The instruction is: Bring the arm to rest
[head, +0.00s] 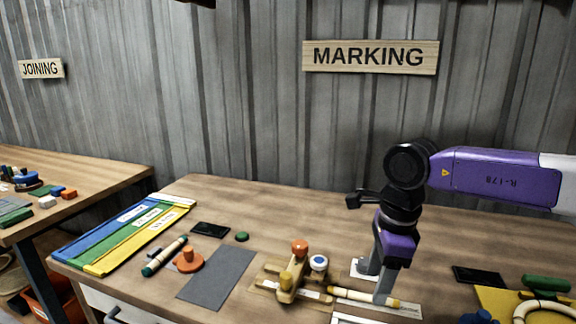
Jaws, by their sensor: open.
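My purple and black arm (495,178) reaches in from the right over the wooden table (290,210). My gripper (373,287) points down at the right of the table's middle, its grey fingers low over the tabletop. It is open. A pale rattan stick (366,299) lies right by the fingers. I cannot tell whether a finger touches it.
At left lie a blue, green and yellow striped board (125,230), a green-tipped roll (165,256), an orange knobbed piece (188,261) and a grey mat (217,278). At right are a black pad (478,276), a green cylinder (547,283) and a rattan ring (545,308). The table's back strip is clear.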

